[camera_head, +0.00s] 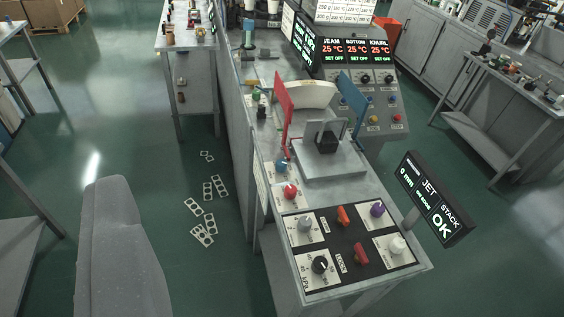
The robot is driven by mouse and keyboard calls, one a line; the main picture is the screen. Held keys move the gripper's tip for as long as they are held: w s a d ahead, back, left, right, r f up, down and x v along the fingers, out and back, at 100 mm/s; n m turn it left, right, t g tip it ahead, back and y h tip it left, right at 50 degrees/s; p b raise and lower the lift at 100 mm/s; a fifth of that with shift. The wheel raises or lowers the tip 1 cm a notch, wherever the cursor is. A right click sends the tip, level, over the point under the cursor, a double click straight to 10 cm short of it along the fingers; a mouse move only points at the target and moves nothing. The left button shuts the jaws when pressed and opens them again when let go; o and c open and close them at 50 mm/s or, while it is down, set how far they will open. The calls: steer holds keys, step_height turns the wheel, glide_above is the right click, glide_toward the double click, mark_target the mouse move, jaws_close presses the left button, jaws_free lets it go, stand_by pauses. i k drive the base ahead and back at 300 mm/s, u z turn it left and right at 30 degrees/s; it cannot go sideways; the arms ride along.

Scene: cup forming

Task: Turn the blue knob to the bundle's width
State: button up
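A small blue knob (281,166) stands on a pale plate at the left edge of the grey bench, just behind a red knob (290,191). Its pointer and scale are too small to read. A cream curved piece (315,93), possibly the bundle, lies between an upright red plate (284,105) and an upright blue plate (353,100). I cannot tell whether the plates touch it. In front of it, a grey block (330,168) carries a clear upright guard and a dark part. My gripper is not in view.
A tilted display (435,198) reads JET STACK OK. A heater panel (355,48) shows 25 °C. A grey rounded shape (118,250) fills the lower left. Flat cut pieces lie on the green floor.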

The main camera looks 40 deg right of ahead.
mark_target(281, 164)
steer(key=i, duration=1)
